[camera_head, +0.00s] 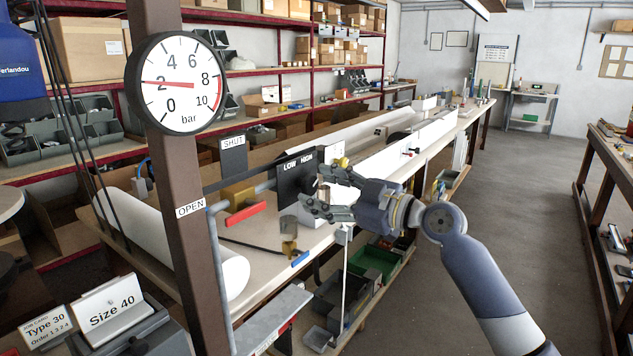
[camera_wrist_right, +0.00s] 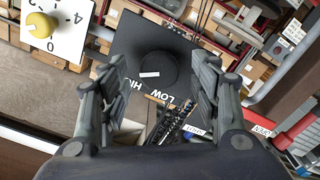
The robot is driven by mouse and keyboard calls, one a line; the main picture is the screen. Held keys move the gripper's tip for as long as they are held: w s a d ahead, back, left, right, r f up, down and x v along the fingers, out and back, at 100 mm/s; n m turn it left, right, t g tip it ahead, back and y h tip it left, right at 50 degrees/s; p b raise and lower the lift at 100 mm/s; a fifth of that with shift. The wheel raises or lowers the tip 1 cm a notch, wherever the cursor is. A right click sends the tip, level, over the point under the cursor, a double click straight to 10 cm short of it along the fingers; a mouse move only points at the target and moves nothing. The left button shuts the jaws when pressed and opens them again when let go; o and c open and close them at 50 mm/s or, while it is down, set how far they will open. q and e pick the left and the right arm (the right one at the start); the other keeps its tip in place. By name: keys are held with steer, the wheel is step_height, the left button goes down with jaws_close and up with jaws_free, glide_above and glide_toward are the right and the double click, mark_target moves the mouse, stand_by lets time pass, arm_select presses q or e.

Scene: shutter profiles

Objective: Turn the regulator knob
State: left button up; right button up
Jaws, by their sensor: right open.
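The regulator knob (camera_wrist_right: 158,70) is black and round with a white mark, on a black plate (camera_wrist_right: 120,40) lettered LOW and HIGH. In the head view the plate (camera_head: 290,185) stands above the bench, and the knob is mostly hidden by my gripper. My right gripper (camera_head: 316,192) is open in front of the plate. In the right wrist view its fingers (camera_wrist_right: 162,72) stand on either side of the knob, with gaps visible; I cannot tell how deep they reach. The pressure gauge (camera_head: 176,90) has its red needle near 2 bar. My left gripper is not in view.
A yellow knob (camera_wrist_right: 40,26) on a white numbered dial is beside the plate. A red valve lever (camera_head: 245,213) is left of the plate, near the OPEN label (camera_head: 190,209) on the brown post. A white roll (camera_head: 225,275) lies on the bench. The floor (camera_head: 480,230) right is clear.

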steer(key=shift+x, duration=0.9)
steer(key=c, duration=1)
steer(key=shift+c, duration=0.2)
